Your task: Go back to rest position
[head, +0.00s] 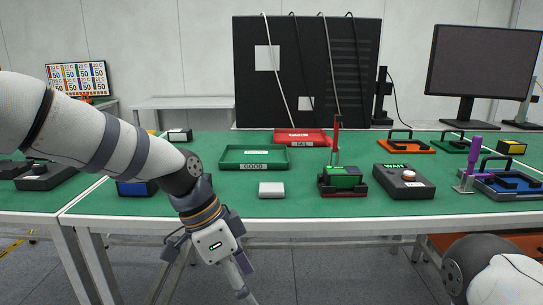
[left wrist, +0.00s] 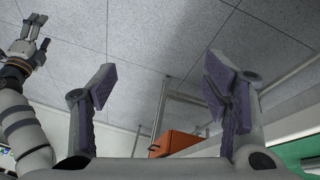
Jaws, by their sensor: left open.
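My left arm crosses the left half of the head view. My left gripper (head: 245,277) hangs low in front of the green-topped table's (head: 330,212) front edge, below its surface. In the left wrist view the left gripper (left wrist: 160,92) shows two widely parted fingers with purple pads and nothing between them.
The table holds a green GOOD tray (head: 254,168), a red FAIL tray (head: 300,142), a small white box (head: 271,194), a green-and-black device (head: 342,192) and a WAIT button box (head: 404,190). An orange box (left wrist: 173,144) shows beyond the left fingers. Grey floor is visible below the table.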

